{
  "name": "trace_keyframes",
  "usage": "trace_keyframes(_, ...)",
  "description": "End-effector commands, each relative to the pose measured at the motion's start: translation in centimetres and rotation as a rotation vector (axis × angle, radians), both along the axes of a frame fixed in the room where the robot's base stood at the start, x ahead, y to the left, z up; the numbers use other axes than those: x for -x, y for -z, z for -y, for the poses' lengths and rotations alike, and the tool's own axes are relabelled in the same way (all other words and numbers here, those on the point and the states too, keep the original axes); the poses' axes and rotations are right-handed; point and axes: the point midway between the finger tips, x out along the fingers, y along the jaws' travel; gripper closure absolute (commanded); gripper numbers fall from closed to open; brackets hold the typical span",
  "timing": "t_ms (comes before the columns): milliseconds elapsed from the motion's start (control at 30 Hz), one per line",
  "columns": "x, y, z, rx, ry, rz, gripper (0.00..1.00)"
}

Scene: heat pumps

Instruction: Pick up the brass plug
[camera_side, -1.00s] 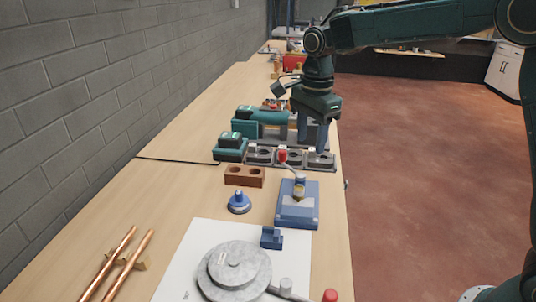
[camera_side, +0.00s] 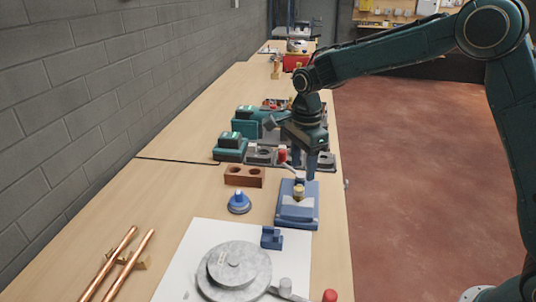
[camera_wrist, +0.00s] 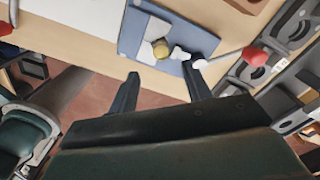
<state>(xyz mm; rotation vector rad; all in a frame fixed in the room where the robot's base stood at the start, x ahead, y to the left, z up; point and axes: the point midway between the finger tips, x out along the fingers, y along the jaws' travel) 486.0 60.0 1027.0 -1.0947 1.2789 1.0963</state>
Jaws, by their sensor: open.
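The brass plug (camera_side: 299,191) is a small gold-coloured piece on a blue fixture (camera_side: 296,217) near the right edge of the bench. In the wrist view the plug (camera_wrist: 160,48) sits on the blue plate (camera_wrist: 132,33), just beyond my fingertips. A pale clamp-like part with a red-ended lever (camera_wrist: 254,57) lies close beside the plug. My gripper (camera_side: 304,172) is above the back of the fixture, fingers pointing down, open and empty. In the wrist view its two fingers (camera_wrist: 160,72) are spread apart, with the plug between their lines but not visibly touched.
A small blue block (camera_side: 271,238) and a grey round stack (camera_side: 234,270) are in front. Teal devices (camera_side: 230,148) stand behind.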

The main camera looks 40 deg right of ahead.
Motion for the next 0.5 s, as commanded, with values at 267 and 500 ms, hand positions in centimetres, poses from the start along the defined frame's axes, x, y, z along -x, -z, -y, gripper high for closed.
trace_keyframes(267, 0.0, 2.1, 0.0, 0.0, 0.0, 0.0, 0.51)
trace_keyframes(500, 0.0, 2.3, 0.0, 0.0, 0.0, 0.0, 0.51)
